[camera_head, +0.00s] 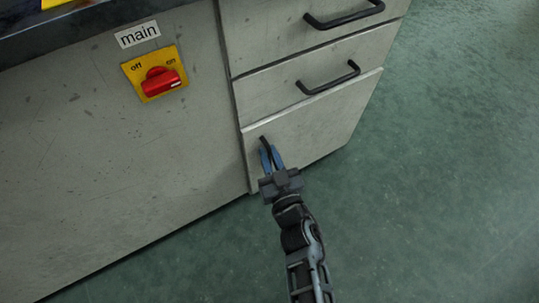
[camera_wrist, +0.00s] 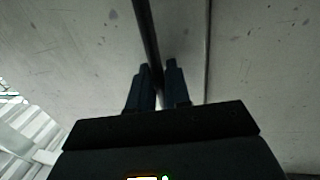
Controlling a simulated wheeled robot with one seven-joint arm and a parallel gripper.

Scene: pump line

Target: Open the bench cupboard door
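The cupboard door (camera_head: 315,125) is the pale grey panel below two drawers, at the right end of the bench in the head view. Its pale top edge shows, and it looks close to flush; I cannot tell whether it is slightly ajar. Its dark bar handle (camera_head: 264,141) is upright near the door's left edge, partly hidden by my fingers. My gripper (camera_head: 271,158) is at the handle's lower part. In the wrist view, the handle (camera_wrist: 146,30) runs down between the two fingers (camera_wrist: 158,86), which look closed on it with almost no gap.
Two drawers with black handles (camera_head: 344,14) (camera_head: 330,78) are above the door. A red rotary switch (camera_head: 160,81) on a yellow plate, under a "main" label (camera_head: 138,36), is on the bench panel to the left. The green floor (camera_head: 440,180) is clear at the right.

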